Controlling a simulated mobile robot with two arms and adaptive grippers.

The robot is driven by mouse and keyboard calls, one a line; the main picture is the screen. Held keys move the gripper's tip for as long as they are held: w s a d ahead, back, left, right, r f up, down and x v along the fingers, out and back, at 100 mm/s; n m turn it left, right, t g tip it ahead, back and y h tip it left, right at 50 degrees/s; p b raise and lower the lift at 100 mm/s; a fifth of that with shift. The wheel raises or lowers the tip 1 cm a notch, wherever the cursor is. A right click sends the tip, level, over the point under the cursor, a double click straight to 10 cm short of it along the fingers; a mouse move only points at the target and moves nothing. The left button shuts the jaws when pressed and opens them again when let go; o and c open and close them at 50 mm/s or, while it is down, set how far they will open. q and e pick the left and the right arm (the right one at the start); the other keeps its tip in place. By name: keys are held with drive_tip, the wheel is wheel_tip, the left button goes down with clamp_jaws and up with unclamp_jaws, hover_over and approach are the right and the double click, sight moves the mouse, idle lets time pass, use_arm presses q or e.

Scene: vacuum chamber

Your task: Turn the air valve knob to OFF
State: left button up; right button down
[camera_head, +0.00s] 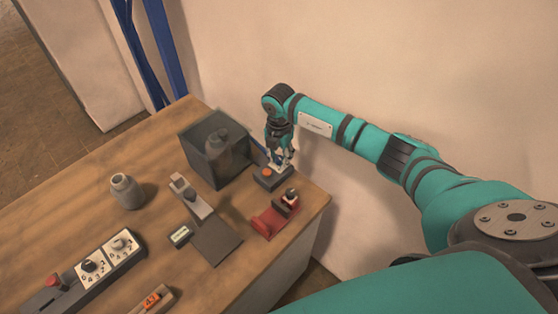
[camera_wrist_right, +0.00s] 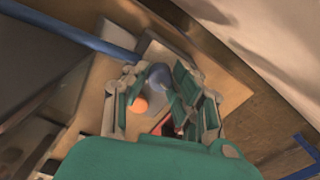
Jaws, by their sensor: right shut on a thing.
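The air valve is a dark box (camera_head: 268,181) with an orange button (camera_head: 266,172) near the table's back right corner. The button also shows as an orange disc in the right wrist view (camera_wrist_right: 139,105). My right gripper (camera_head: 280,161) comes down over the back of this box, and its fingers are closed around a blue-grey knob (camera_wrist_right: 158,75). The fingers hide much of the knob in the head view, and I cannot read its ON or OFF marking. My left gripper is not in view.
A dark, see-through chamber (camera_head: 203,159) with a bottle inside stands just left of my right gripper. A red holder (camera_head: 266,223) sits in front of the valve. A grey jar (camera_head: 126,191) and a panel with dials (camera_head: 107,259) are farther left. The wall is close behind.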

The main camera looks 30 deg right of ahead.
sight(279, 158)
drive_tip(key=n+b, duration=0.2)
drive_tip(key=n, duration=0.1)
drive_tip(key=shift+f+n+b, duration=0.15)
drive_tip(key=shift+n+b, duration=0.15)
drive_tip(key=shift+n, duration=0.1)
drive_tip(key=n+b, duration=0.2)
drive_tip(key=n, duration=0.1)
drive_tip(key=shift+n+b, duration=0.3)
drive_tip(key=shift+b, duration=0.05)
drive_tip(key=shift+r+n+b, duration=0.2)
drive_tip(key=shift+n+b, duration=1.3)
drive_tip(key=shift+n, duration=0.7)
drive_tip(key=c, duration=1.1)
unclamp_jaws()
wheel_tip(279, 158, up, 12)
